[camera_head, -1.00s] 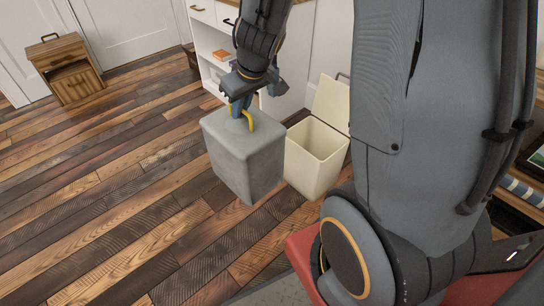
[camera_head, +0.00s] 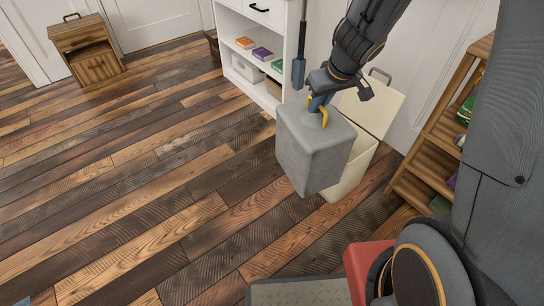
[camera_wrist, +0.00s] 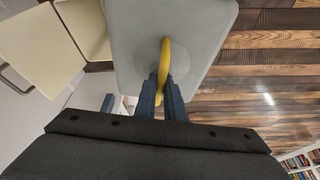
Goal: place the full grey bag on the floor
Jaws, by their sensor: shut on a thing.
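The full grey bag (camera_head: 312,153) is a boxy grey block with a yellow loop handle on top. My gripper (camera_head: 318,101) is shut on that handle from above, and the bag hangs upright from it. In the wrist view the bag (camera_wrist: 200,25) fills the top middle, with my gripper's blue fingers (camera_wrist: 162,95) closed around the yellow loop (camera_wrist: 164,65). The bag appears to be above the plank floor (camera_head: 150,210); its underside is hidden, so the height is hard to tell.
A cream bin (camera_head: 352,175) with its lid raised stands right behind the bag, partly covered by it. A white shelf unit (camera_head: 247,65) is at the back, a wooden shelf (camera_head: 430,150) at the right, and a small wooden cabinet (camera_head: 88,50) far left. The floor at left is clear.

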